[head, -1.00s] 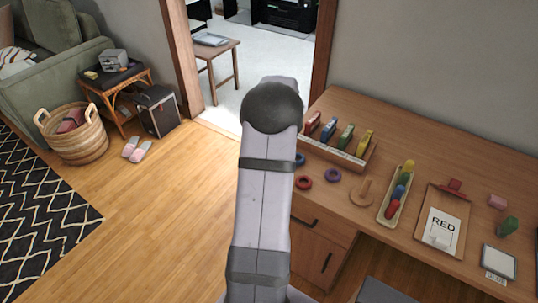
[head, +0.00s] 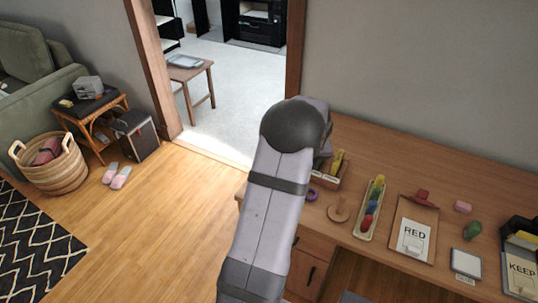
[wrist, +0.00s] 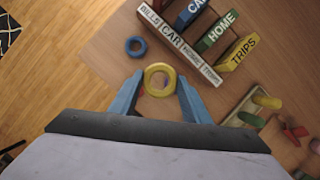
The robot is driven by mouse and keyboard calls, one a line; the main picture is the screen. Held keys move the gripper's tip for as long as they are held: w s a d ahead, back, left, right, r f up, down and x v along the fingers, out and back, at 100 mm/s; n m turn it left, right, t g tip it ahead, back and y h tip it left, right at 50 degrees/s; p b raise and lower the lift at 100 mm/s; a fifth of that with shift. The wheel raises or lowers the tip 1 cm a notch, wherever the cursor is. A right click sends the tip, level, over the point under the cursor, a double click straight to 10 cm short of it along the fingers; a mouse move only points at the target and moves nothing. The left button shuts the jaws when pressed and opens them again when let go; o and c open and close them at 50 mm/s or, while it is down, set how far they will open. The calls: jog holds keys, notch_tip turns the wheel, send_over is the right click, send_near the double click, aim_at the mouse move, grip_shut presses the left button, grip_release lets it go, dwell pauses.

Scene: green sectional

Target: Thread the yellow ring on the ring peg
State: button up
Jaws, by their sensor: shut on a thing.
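My gripper (wrist: 160,88) has its blue fingers closed on a yellow ring (wrist: 159,79), held between the tips above the desk. The ring's hole faces the wrist camera, and a bit of purple and red shows behind it. In the head view my arm hides the gripper and the yellow ring. The wooden ring peg (head: 340,210), a short post on a round base, stands on the desk to the right of my arm, with no ring on it. I cannot make out the peg in the wrist view.
A purple ring (head: 312,194) lies left of the peg, and a blue ring (wrist: 136,46) lies on the desk. A labelled file rack (wrist: 178,43) stands behind. A tray of coloured pieces (head: 360,228) and a clipboard (head: 429,247) stand to the right.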

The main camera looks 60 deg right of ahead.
aim_at(343, 195)
jog(key=shift+m, duration=0.5)
jog(key=s+p, duration=0.2)
jog(key=s, duration=0.3)
jog(key=s+r+p, duration=0.1)
jog(key=s+p, duration=0.1)
jog(key=s, duration=0.4)
jog(key=s+p, duration=0.3)
jog(key=s, duration=0.2)
jog(key=shift+s+a+r, duration=0.2)
jog(key=shift+r, duration=0.1)
jog(key=n, duration=0.3)
jog(key=shift+w+d+r+t+y, duration=0.1)
jog(key=shift+t+y, duration=0.2)
jog(key=shift+f+b, duration=0.3)
jog(key=shift+b, duration=0.05)
jog(key=shift+f+b, duration=5.2)
jog(key=shift+f, duration=1.5)
